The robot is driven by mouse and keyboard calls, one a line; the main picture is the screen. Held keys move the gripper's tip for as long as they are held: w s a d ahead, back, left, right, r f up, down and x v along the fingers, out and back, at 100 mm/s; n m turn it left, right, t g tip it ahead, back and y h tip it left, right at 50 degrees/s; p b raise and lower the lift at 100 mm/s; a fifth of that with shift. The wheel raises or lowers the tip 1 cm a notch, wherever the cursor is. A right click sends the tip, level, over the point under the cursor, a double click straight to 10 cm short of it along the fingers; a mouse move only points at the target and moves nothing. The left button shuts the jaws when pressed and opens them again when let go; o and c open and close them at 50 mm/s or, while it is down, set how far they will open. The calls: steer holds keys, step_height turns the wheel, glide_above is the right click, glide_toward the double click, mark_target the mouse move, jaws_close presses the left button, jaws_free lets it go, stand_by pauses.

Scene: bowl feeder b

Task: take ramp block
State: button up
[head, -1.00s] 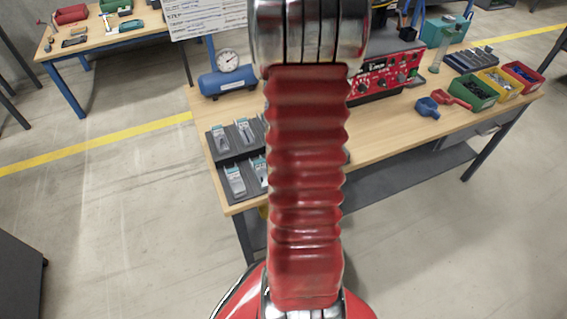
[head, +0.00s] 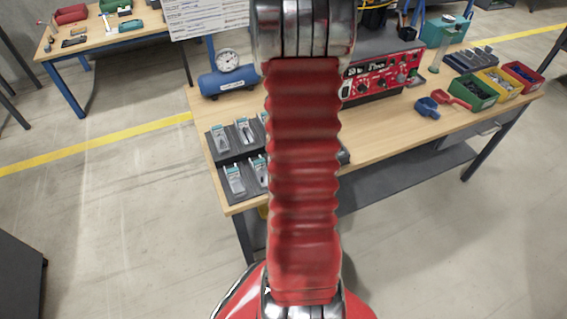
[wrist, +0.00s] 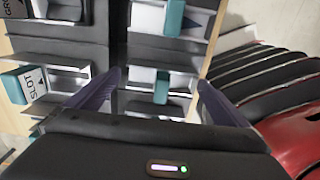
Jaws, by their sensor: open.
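A dark rack (head: 228,158) on the near left corner of the workbench holds several grey-white blocks with teal ends. In the wrist view, one block with a teal end (wrist: 162,88) lies between the fingers of my gripper (wrist: 159,77), in a slot of the dark rack (wrist: 150,52). Another block (wrist: 148,17) with a teal part lies in the slot above it, beside a label with a dark blue shape. I cannot tell for sure which is the ramp block. My gripper is open, with a finger on either side. In the head view my arm hides it.
A block beside a "SLOT" label (wrist: 36,84) lies left of my gripper. Bare wood (head: 385,135) lies right of the rack.

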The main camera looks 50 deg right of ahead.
steer(key=shift+c, duration=0.4)
steer(key=c, duration=1)
step_height(320, 180, up, 10)
